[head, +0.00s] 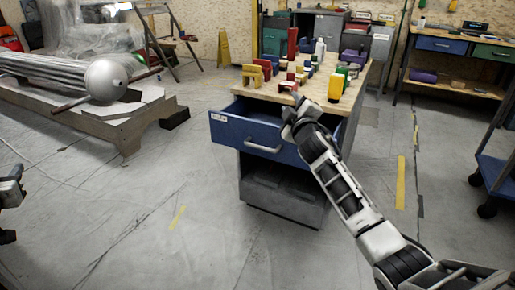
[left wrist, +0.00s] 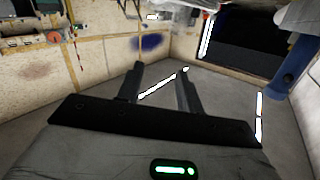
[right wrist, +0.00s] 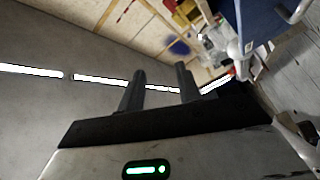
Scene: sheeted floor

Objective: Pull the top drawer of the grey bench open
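The grey bench (head: 262,203) stands in the middle of the head view with a wooden top. Its blue top drawer (head: 236,132) sticks out from the bench front, so it stands open. A light bar handle (head: 263,147) crosses the drawer front. My right gripper (head: 291,112) is above the right part of the drawer front, apart from the handle. In the right wrist view its fingers (right wrist: 160,90) are spread with nothing between them. My left gripper (head: 12,186) shows only partly at the left edge, far from the bench; its fingers (left wrist: 160,88) are spread and empty.
Coloured blocks and bottles (head: 305,75) crowd the bench top. A low platform (head: 110,122) with a long metal object stands at the left. A blue cart (head: 495,170) is at the right edge. The sheeted floor before the bench is clear.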

